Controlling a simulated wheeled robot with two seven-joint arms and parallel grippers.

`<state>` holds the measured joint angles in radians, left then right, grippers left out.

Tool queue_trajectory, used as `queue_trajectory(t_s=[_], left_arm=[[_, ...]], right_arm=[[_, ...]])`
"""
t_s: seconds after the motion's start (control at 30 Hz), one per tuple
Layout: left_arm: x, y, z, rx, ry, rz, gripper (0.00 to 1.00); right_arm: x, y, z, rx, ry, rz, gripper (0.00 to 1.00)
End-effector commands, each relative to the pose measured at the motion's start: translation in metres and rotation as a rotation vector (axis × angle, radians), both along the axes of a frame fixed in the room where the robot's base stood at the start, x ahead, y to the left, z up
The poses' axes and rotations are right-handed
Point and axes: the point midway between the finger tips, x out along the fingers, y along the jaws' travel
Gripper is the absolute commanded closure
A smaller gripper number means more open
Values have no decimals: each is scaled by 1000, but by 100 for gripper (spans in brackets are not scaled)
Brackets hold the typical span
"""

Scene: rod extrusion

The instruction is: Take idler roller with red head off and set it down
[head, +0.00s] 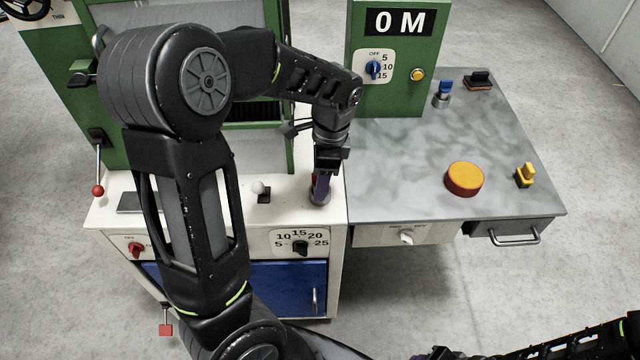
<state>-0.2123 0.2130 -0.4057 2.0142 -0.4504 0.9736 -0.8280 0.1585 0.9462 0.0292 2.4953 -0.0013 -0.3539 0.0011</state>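My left arm reaches over the machine, and my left gripper (320,185) points down at the right end of its white top. A small metal roller (319,198) with a bit of red near its top stands at the fingertips, and the fingers hide most of it. I cannot tell whether the fingers are closed on it. My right arm lies low at the bottom right. Its gripper end (442,352) is dark and partly cut off by the frame edge, so its opening is unclear.
A blue-headed metal roller (443,96) and a dark-handled block (480,81) stand at the back of the grey table (400,180). An orange-topped disc (464,179) and a yellow-handled item (525,176) are nearer. The table's left-middle is clear. A green panel (395,60) rises behind.

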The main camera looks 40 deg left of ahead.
Motion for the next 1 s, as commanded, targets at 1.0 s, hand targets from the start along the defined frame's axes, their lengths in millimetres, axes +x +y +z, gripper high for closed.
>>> queue_trajectory(t_s=[1.0], left_arm=[[0, 0, -5, 0, -1, 0, 76]], right_arm=[[0, 0, 0, 0, 0, 0, 64]])
